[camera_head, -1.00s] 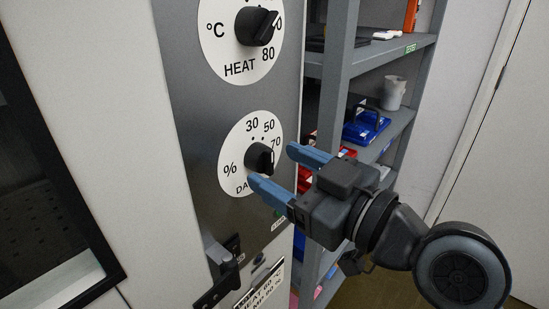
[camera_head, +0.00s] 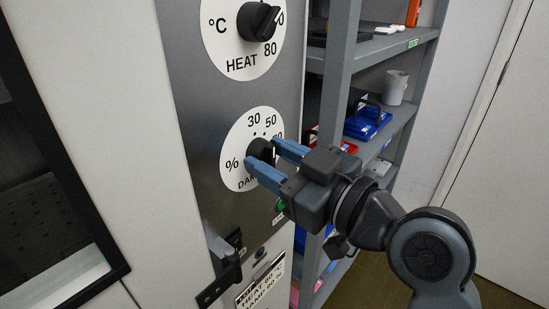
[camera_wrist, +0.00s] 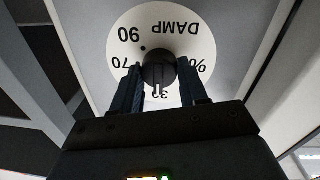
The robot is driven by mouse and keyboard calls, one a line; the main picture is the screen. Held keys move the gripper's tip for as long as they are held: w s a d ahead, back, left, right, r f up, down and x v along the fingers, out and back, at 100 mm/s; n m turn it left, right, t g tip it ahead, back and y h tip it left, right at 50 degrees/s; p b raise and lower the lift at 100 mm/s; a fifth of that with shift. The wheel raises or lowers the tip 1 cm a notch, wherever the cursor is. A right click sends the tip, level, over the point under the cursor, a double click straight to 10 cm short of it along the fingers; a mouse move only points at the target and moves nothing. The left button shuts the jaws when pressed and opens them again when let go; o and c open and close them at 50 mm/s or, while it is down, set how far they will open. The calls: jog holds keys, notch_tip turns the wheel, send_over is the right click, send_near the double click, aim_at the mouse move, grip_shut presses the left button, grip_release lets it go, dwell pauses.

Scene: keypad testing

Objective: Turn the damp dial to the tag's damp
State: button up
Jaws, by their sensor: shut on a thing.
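The damp dial is a black knob (camera_head: 262,151) on a white round plate (camera_head: 236,150) marked 30, 50, 70, 90 and %. In the wrist view the plate is upside down, and the knob (camera_wrist: 158,70) has a pale line pointing towards the bottom of the picture, near a partly hidden number. My gripper (camera_head: 263,153) has its blue fingers on either side of the knob and is shut on it. The fingers also flank it in the wrist view (camera_wrist: 160,66). The tag (camera_head: 264,288) below reads HEAT 80, DAMP 90; its bottom is cut off.
The heat dial (camera_head: 258,22) is above on the same grey panel. A black latch handle (camera_head: 224,262) sticks out below the damp dial. A grey shelf rack (camera_head: 340,75) with blue bins (camera_head: 367,123) and a cup (camera_head: 395,88) stands close on the right.

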jog(key=shift+c, duration=1)
jog(key=shift+m, duration=0.3)
jog(key=m+p, duration=0.3)
jog(key=shift+r, duration=0.15)
jog(key=m+p, duration=0.3)
jog(key=m, duration=0.2)
jog(key=shift+g, duration=0.3)
jog(key=shift+d, duration=0.1)
jog(key=o, duration=1.1)
jog(key=shift+c, duration=0.2)
